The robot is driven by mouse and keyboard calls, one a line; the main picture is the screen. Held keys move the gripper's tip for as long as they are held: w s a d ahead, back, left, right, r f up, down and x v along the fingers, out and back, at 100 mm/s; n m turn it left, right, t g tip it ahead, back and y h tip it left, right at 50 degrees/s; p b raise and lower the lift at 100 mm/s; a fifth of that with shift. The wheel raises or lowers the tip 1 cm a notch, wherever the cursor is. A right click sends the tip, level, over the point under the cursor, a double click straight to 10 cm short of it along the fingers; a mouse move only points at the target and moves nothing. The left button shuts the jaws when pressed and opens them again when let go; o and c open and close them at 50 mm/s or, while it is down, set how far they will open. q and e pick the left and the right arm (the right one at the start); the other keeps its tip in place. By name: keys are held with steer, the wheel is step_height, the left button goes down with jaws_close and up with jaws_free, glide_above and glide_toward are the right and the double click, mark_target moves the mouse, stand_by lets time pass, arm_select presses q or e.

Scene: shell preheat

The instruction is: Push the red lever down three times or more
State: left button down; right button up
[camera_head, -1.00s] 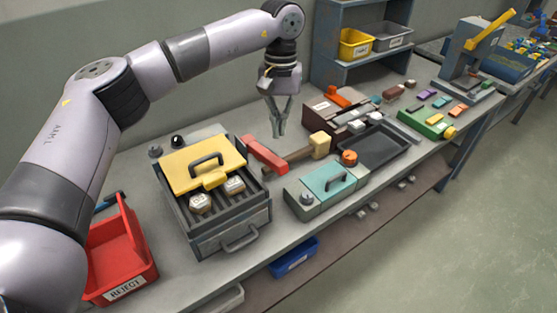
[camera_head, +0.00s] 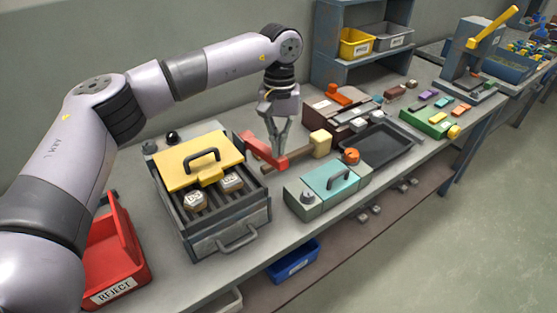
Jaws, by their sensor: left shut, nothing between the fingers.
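The red lever (camera_head: 252,143) lies on the bench between the oven-like box with the yellow lid and the teal-lidded box. My left gripper (camera_head: 281,151) points down with its fingers shut and empty. Its tips are at the lever's right end and overlap part of it in the picture; I cannot tell whether they touch it. How far down the lever is pressed is unclear. My right gripper is out of view.
A red REJECT bin (camera_head: 120,288) is at the left front. The teal-lidded box (camera_head: 325,178), a wooden hammer (camera_head: 319,142) and a black tray (camera_head: 385,147) are close on the right.

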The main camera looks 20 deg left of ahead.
arm_select(q)
steer(key=shift+f+b, duration=1.45)
steer(key=shift+f, duration=0.75)
steer(key=w+r+p, duration=0.1)
steer(key=w, duration=0.1)
glide_toward(279, 158)
steer(key=w, duration=0.1)
steer(key=w+r, duration=0.1)
steer(key=w, duration=0.1)
steer(key=w+a+r, duration=0.1)
steer(key=shift+w, duration=0.25)
